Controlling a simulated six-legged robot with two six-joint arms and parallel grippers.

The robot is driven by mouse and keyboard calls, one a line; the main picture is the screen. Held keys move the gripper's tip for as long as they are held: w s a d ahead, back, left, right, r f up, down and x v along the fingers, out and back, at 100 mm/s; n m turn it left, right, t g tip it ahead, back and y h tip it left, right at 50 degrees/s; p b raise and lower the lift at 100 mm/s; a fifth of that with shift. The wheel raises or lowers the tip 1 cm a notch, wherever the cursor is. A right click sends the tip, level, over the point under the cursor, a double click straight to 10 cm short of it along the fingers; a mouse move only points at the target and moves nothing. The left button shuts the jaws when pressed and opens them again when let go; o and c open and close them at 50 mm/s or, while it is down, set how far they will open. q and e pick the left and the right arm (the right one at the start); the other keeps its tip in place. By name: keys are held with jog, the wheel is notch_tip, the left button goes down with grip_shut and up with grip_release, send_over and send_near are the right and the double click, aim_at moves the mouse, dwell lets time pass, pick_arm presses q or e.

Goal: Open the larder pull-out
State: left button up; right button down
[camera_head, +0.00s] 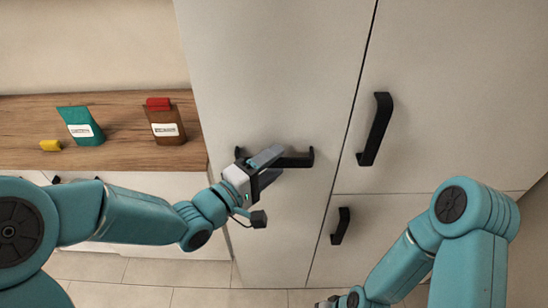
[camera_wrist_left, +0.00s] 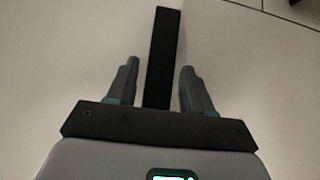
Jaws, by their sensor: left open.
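The larder pull-out (camera_head: 262,75) is a tall pale front in the middle of the head view, looking flush with the front on its right. Its black bar handle (camera_head: 298,160) lies crosswise. My left gripper (camera_head: 266,164) is at the handle, open, and hides its middle part. In the left wrist view the black handle (camera_wrist_left: 163,40) runs between the two spread fingers, with a gap visible on each side. My right arm comes in at the lower right; its gripper fingers are cut off by the bottom edge.
A wooden worktop (camera_head: 30,115) at left carries a teal packet (camera_head: 78,122), a brown packet (camera_head: 168,125) with a red top and a small yellow item (camera_head: 50,145). Right of the larder are fronts with an upper black handle (camera_head: 376,130) and a lower one (camera_head: 341,226). Tiled floor shows below.

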pick_arm(q)
jog(key=shift+w+d, duration=0.3)
jog(key=shift+d, duration=0.05)
grip_shut()
jog(key=shift+s, duration=0.15)
